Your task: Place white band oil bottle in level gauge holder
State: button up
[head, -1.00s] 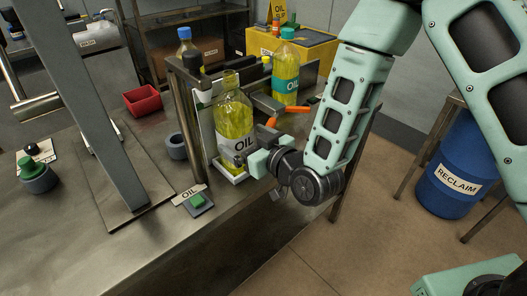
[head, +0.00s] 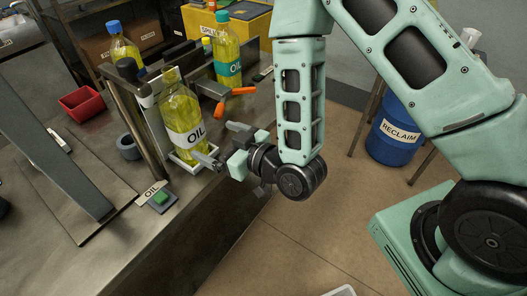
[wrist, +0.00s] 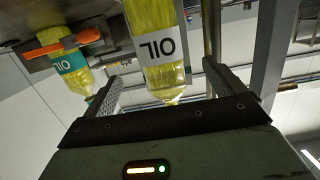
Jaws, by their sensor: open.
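The white band oil bottle (head: 182,118), clear with yellow oil and a white OIL label, stands upright in the white square tray of the level gauge holder (head: 189,160). A pale upright plate and a metal post are behind and left of it. My gripper (head: 222,145) is open and empty, at the lower right of the bottle. Its fingers point toward the bottle and look apart from it. In the wrist view the bottle (wrist: 160,50) appears upside down, framed between the spread fingers, beyond their tips as far as I can tell.
A teal-band oil bottle (head: 228,62) stands behind, near orange handles (head: 221,108). A blue-capped bottle (head: 123,45) is behind the post. A green button (head: 160,196) with an OIL tag sits at the front. A red bin (head: 83,103) is left.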

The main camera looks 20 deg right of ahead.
jog(key=s+d+r+g+h, duration=0.3)
jog(key=s+r+g+h, duration=0.1)
jog(key=s, duration=0.6)
jog(key=s+d+r+g+h, duration=0.4)
jog(key=s+r+g, duration=0.2)
jog(key=s+g, duration=0.3)
jog(key=shift+s+r+n, duration=0.35)
jog(key=shift+s+n, duration=0.05)
jog(key=shift+s, duration=0.55)
